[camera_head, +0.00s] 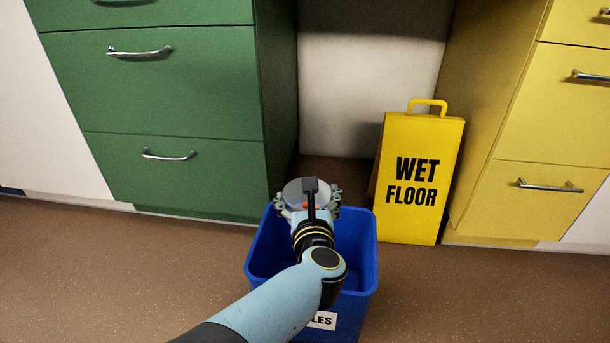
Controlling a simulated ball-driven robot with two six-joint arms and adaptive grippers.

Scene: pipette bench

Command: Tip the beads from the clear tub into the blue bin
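The blue bin (362,262) stands on the floor at the lower middle, open at the top, with a partly hidden white label on its front. My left gripper (308,200) is over the far part of the bin's opening. Its fingers sit on both sides of a round, greyish see-through thing, which looks like the clear tub (296,190), and seem shut on it. A little orange-red shows by the tub, perhaps beads. My wrist hides most of the tub, so its tilt and contents cannot be told. My arm also hides much of the bin's inside. My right gripper is out of view.
A yellow wet floor sign (420,178) stands just right of the bin and behind it. Green drawers (180,95) are behind on the left, and yellow drawers (540,150) are on the right. The brown floor (130,270) is clear on both sides of the bin.

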